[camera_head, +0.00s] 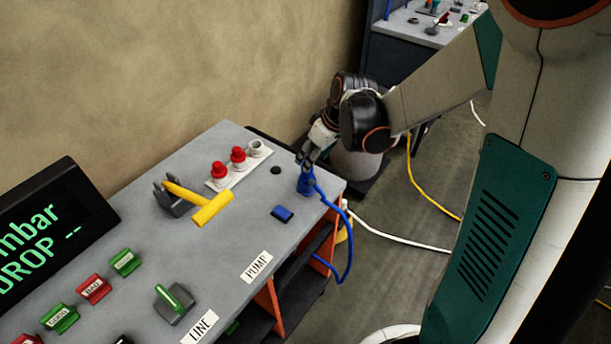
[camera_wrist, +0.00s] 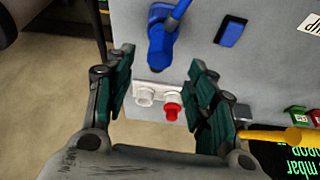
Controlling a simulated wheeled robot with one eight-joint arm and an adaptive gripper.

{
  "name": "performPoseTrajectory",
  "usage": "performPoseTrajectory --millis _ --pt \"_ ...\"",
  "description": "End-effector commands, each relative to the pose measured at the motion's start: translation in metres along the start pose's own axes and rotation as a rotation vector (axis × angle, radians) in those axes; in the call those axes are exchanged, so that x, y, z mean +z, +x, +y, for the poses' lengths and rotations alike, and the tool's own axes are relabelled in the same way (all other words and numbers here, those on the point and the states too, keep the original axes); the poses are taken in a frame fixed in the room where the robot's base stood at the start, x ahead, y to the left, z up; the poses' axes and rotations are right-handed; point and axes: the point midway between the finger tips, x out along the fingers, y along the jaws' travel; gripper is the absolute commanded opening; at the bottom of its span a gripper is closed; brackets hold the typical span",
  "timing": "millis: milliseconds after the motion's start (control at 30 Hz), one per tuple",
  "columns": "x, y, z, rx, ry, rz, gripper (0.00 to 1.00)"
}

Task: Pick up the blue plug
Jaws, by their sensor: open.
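The blue plug (camera_head: 306,180) stands on the grey table top near its right edge, with a blue cable running from it over the edge. My gripper (camera_head: 306,160) is just above and behind the plug in the head view. In the wrist view the plug (camera_wrist: 160,48) shows beyond the gap between the fingers, toward the top of the picture. The gripper (camera_wrist: 160,80) is open, with green-padded fingers apart and nothing between them. I cannot tell whether a fingertip touches the plug.
A blue rocker switch (camera_head: 282,214) lies beside the plug. A white strip with red caps (camera_head: 237,155) and a yellow-handled tool (camera_head: 212,208) are to the left. A black display (camera_head: 45,235) stands far left. White and yellow cables (camera_head: 415,180) lie on the floor.

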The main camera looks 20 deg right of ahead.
Motion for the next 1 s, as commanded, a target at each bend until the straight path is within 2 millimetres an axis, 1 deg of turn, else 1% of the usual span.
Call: performPoseTrajectory --millis 33,167,233,400,500,633,833,867,900,967,1000 --pt "0.000 0.006 0.000 0.000 -0.001 0.000 0.51" --pt "0.000 0.011 0.000 0.000 0.000 0.000 0.51" --pt "0.000 0.017 0.000 0.000 -0.001 0.000 0.51" --pt "-0.001 0.043 0.002 0.000 0.000 0.001 0.51" --pt "-0.001 0.055 0.002 0.000 0.000 0.001 0.51" --pt "-0.001 0.061 0.002 0.000 0.001 0.001 0.51" --pt "-0.001 0.061 0.001 0.000 0.001 0.001 0.51" --pt "-0.001 0.061 0.001 0.000 0.001 0.000 0.48" --pt "-0.001 0.061 0.001 0.000 0.001 0.000 0.39" --pt "-0.001 0.061 0.001 0.000 0.001 0.000 0.26" --pt "-0.001 0.061 0.001 0.000 0.001 0.000 0.17"
